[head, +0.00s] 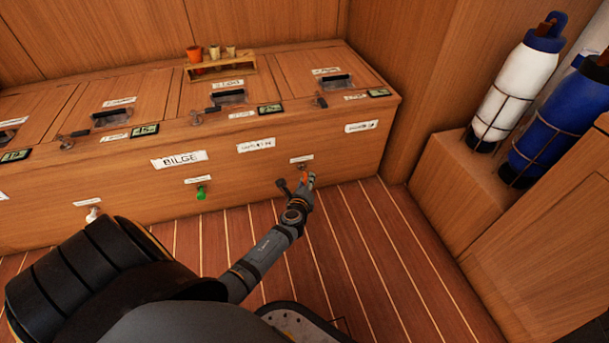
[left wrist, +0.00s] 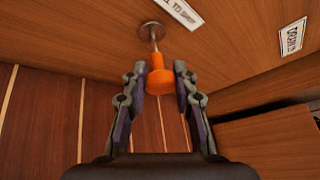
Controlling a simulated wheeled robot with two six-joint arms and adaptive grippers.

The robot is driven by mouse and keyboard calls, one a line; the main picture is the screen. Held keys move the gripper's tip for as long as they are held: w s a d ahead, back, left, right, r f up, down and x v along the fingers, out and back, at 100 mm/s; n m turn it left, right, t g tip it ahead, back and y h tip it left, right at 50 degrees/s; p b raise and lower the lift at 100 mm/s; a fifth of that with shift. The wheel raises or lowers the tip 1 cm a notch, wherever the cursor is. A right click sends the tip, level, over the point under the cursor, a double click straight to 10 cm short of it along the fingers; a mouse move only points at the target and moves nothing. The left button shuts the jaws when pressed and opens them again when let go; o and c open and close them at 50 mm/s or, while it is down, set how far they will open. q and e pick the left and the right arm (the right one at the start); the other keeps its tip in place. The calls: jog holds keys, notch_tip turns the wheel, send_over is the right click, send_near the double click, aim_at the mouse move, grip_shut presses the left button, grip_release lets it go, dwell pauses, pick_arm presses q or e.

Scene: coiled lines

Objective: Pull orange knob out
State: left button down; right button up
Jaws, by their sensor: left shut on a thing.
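The orange knob (left wrist: 160,80) sits on a metal stem that comes out of a round metal plate (left wrist: 152,31) on the wooden cabinet front. In the head view the orange knob (head: 304,176) is small and partly covered by my gripper, below a white label. My left gripper (head: 306,181) reaches it from the front. In the left wrist view the fingers of my left gripper (left wrist: 160,84) stand on both sides of the knob and are shut on it. A length of bare stem shows between knob and plate. My right gripper is not in view.
A green knob (head: 201,192) and a white knob (head: 93,214) are on the same cabinet front to the left. The cabinet top (head: 180,90) holds a small rack with cups. Two bottles (head: 515,80) stand at the right. The striped floor (head: 380,260) is clear.

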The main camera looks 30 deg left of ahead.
pick_arm(q)
jog(key=shift+s+d, duration=0.8)
jog(key=shift+d, duration=0.1)
jog(key=c, duration=1)
grip_release()
notch_tip(320, 180, up, 10)
